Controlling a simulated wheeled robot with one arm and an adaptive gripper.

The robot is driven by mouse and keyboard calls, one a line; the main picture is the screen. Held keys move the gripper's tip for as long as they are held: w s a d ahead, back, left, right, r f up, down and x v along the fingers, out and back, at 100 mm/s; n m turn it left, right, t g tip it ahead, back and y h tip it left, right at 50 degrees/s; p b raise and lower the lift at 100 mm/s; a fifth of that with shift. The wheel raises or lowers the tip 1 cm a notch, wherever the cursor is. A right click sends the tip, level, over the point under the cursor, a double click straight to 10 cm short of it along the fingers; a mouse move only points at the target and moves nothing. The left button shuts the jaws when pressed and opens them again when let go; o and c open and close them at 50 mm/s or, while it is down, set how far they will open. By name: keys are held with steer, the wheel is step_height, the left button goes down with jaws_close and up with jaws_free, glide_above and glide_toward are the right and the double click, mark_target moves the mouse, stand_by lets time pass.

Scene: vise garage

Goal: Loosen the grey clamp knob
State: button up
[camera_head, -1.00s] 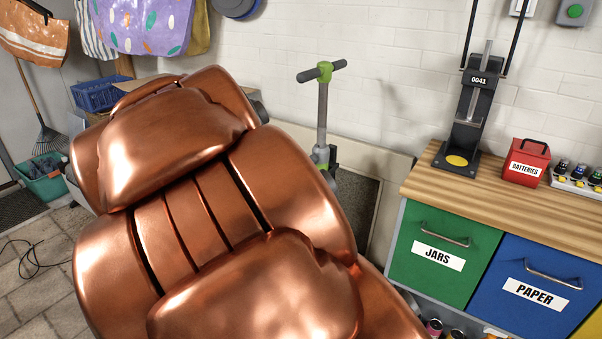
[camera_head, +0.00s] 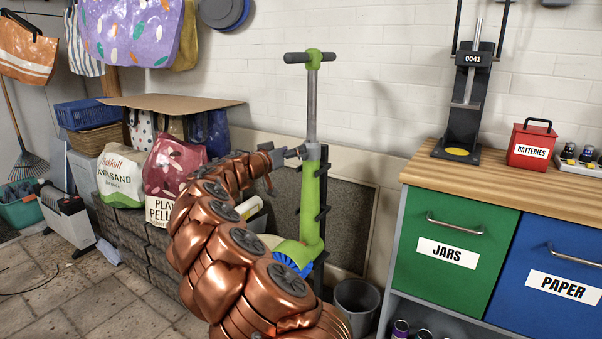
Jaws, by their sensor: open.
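A green scooter (camera_head: 312,205) stands upright against a dark rack by the wall, with a grey stem (camera_head: 311,105) and dark handlebar grips at the top. A small grey part (camera_head: 294,152) shows at the left of the green collar where the stem enters; it may be the clamp knob, but it is too small to be sure. My gripper (camera_head: 283,163) is open at the left side of this collar, close to the small part. I cannot tell whether it touches. My copper arm hides the scooter's lower left.
A wooden counter (camera_head: 550,180) with green and blue drawers stands at right, carrying a red batteries box (camera_head: 530,148) and a black stand (camera_head: 468,100). A grey bin (camera_head: 356,305) is on the floor. Bags of sand (camera_head: 122,190) and pellets (camera_head: 170,170) sit at left.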

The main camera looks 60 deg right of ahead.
steer(key=t+b, duration=0.1)
steer(key=t, duration=0.1)
glide_toward(301, 156)
steer(key=d, duration=0.2)
steer(key=shift+w+d, duration=0.15)
steer(key=shift+d, duration=1.8)
steer(key=shift+w+d, duration=0.2)
steer(key=shift+d, duration=1.8)
steer(key=shift+c, duration=0.3)
steer(key=c, duration=1.1)
